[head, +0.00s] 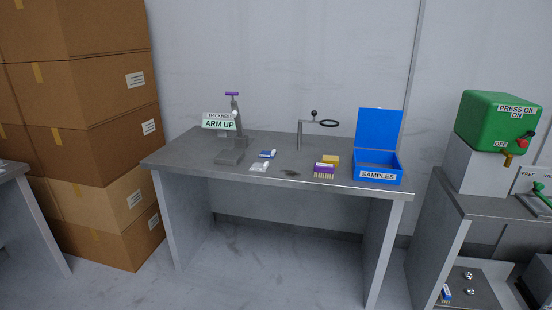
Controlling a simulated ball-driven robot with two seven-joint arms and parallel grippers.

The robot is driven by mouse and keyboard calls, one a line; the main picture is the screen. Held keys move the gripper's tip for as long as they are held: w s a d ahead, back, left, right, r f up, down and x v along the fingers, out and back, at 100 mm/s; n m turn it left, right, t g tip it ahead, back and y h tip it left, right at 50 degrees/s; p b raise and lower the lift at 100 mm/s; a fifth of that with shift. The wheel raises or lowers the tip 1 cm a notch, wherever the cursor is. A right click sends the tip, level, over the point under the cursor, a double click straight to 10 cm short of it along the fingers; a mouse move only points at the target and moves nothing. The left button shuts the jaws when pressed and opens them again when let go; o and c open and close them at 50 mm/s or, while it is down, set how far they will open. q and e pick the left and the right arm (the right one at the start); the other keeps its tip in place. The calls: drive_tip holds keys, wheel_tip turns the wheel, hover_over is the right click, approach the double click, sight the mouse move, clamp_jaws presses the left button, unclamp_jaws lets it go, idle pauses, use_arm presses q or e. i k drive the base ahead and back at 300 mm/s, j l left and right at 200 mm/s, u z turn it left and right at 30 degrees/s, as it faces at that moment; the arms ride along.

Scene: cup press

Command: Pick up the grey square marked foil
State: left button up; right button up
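No label reading foil is legible in the head view. A small whitish-grey item (259,167) lies near the front of the grey metal table (215,168), left of its middle; I cannot tell whether it is the foil square. A small dark grey patch or flat item (290,173) lies farther right, too small to identify. Neither of my grippers is in view.
A blue-and-white item (267,153), a purple-and-white box (324,171), a yellow block (332,160) and an open blue SAMPLES box (377,176) share the table. A post with a ring (301,134) stands behind. Stacked cartons (80,95) stand left; a green-topped press-oil unit (497,120) stands right.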

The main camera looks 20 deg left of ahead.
sight(258, 167)
drive_tip(key=i+l+u, duration=0.1)
drive_tip(key=i+u, duration=0.3)
drive_tip(key=i+l+u, duration=0.2)
drive_tip(key=i+u, duration=0.2)
drive_tip(key=i+l+u, duration=0.35)
drive_tip(key=i, duration=0.05)
